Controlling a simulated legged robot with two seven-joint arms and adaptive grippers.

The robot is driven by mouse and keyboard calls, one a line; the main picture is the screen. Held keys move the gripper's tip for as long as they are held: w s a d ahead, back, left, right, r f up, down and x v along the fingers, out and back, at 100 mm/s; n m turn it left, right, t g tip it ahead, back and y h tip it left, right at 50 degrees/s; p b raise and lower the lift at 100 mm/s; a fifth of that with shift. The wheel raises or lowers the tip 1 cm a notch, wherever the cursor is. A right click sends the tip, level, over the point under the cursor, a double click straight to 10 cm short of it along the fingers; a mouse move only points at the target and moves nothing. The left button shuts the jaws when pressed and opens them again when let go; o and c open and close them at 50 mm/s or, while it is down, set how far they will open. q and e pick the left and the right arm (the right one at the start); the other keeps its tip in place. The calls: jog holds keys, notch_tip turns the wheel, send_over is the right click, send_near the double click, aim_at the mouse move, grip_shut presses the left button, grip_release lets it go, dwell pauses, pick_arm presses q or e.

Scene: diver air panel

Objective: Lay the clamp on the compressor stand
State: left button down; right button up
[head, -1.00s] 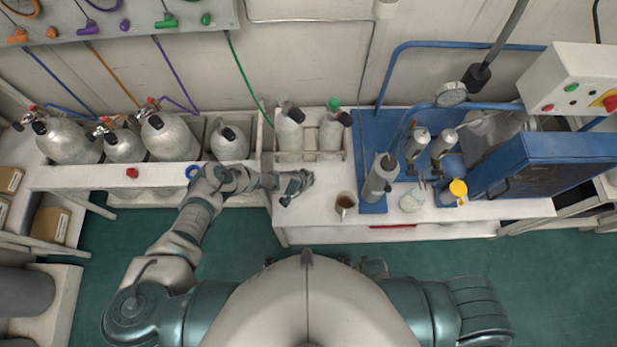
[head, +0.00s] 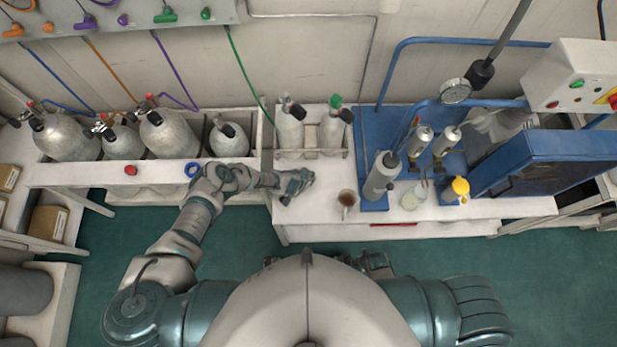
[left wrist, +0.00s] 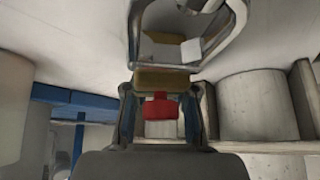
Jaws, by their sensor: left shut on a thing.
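My left gripper (head: 300,184) is low over the white bench top, left of the brown cup. In the left wrist view its two fingers (left wrist: 161,108) are closed around a small piece with a red block and an olive bar. A bright metal loop extends past the fingertips. I take this held piece to be the clamp (left wrist: 158,106); in the head view it is too small to make out. Whether it touches the bench I cannot tell. The blue stand (head: 369,125), with a gauge and cylinders, is to the right. My right gripper cannot be made out.
The cup (head: 347,199) stands close to the right of my left gripper. A grey upright cylinder (head: 381,176) stands on the blue stand's front part. Two bottles (head: 290,130) stand in a rack behind my gripper. A clear dish (head: 411,200) and a yellow-topped item (head: 460,188) are further right.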

pick_arm(q)
jog(key=shift+s+a+f+b, duration=0.25)
jog(key=shift+s+f+b, duration=0.2)
jog(key=shift+f, duration=0.15)
jog(key=c, duration=0.9)
grip_release()
jog(key=shift+w+f, duration=0.15)
jog(key=shift+o, duration=0.5)
jog(key=shift+w+d+f, duration=0.15)
jog(key=shift+d, duration=0.05)
jog(key=shift+a, duration=0.2)
jog(key=shift+r, duration=0.2)
jog(key=v, duration=1.2)
jog(key=shift+w+d, duration=0.1)
jog(key=shift+d, duration=0.05)
